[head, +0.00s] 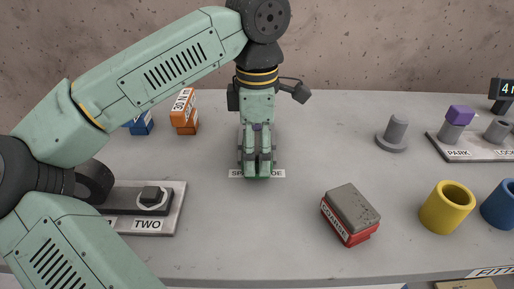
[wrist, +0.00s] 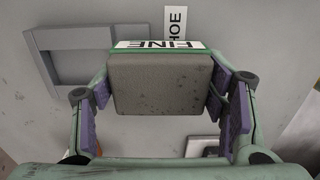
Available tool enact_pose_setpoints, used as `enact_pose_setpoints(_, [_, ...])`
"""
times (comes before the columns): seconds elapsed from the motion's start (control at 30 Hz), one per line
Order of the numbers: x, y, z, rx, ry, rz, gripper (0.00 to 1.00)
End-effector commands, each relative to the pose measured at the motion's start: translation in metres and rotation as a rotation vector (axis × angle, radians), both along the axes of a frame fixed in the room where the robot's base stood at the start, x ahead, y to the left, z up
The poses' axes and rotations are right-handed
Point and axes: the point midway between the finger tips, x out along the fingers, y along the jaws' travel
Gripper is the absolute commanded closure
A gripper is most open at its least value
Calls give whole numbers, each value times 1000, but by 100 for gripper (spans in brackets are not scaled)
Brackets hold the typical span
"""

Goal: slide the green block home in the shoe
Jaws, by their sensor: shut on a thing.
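My gripper (wrist: 160,95) is shut on the green block (wrist: 160,45), with purple pads at its two sides. The block has a grey top (wrist: 160,85) and a label reading FINE. In the head view the green block (head: 257,178) shows only as a green edge below my fingers, in front of the middle of a white label (head: 275,173). A grey rectangular frame (wrist: 85,38), apparently the shoe, lies at the upper left in the wrist view, apart from the block in the picture. My gripper hides that spot in the head view. I cannot tell the block's height above the slab.
A red block (head: 350,212) marked COARSE lies at front right, beside a yellow cup (head: 447,207) and a blue cup (head: 499,204). A grey peg (head: 394,133) and a PARK plate (head: 470,155) stand behind. A TWO plate (head: 173,212) is at left. Orange (head: 184,113) and blue (head: 142,123) blocks stand at back left.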

Motion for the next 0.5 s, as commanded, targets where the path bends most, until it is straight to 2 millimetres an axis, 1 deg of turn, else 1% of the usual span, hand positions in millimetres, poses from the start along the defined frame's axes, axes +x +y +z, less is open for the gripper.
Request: enact_pose_setpoints(0.5, [13,0,0,-1,1,0,72])
